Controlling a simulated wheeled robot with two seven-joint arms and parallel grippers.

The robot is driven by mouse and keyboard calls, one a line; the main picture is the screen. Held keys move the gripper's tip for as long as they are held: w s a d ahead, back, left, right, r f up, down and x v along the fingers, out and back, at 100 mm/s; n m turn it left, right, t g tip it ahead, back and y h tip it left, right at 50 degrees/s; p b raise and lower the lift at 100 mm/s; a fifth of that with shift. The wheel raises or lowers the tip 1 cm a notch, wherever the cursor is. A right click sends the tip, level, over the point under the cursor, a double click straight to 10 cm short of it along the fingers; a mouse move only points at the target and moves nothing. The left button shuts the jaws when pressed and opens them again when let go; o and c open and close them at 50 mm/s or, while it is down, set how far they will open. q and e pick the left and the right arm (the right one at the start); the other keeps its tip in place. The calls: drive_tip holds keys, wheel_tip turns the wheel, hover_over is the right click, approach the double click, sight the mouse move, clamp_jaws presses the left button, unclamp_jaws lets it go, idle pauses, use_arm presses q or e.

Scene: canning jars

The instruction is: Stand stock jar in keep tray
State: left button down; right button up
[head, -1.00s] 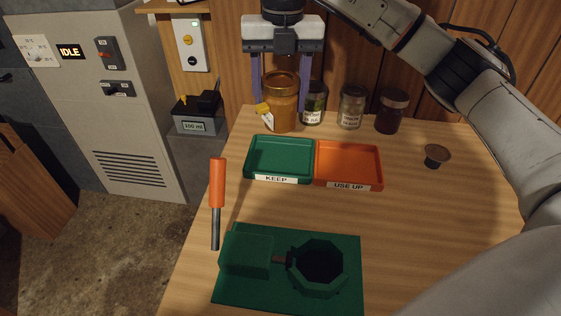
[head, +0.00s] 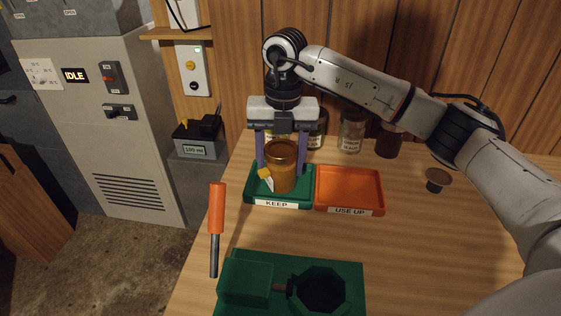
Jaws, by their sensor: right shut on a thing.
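My right gripper (head: 279,160) points down with its two fingers around an amber-brown jar (head: 283,172), shut on it. The jar has a brown lid, a pale label and a yellow tag on its left side; I cannot read the label. It is upright over the green KEEP tray (head: 302,199), its base within the tray's outline. I cannot tell whether the base touches the tray floor. My left gripper is not in view.
The orange USE UP tray (head: 349,207) is empty beside the green one. Several jars stand behind, including a clear one (head: 350,136) and a dark red one (head: 389,142). A small brown-topped cup (head: 437,180), an orange-handled tool (head: 216,215) and a green fixture (head: 247,280) are on the table.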

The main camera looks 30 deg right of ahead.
drive_tip(key=o, duration=1.5)
drive_tip(key=shift+f, duration=0.1)
wheel_tip(320, 180, up, 12)
drive_tip(key=shift+s+d+r+p, duration=0.1)
drive_tip(key=shift+d+r+p, duration=0.1)
drive_tip(key=shift+p, duration=0.25)
drive_tip(key=shift+f, duration=0.1)
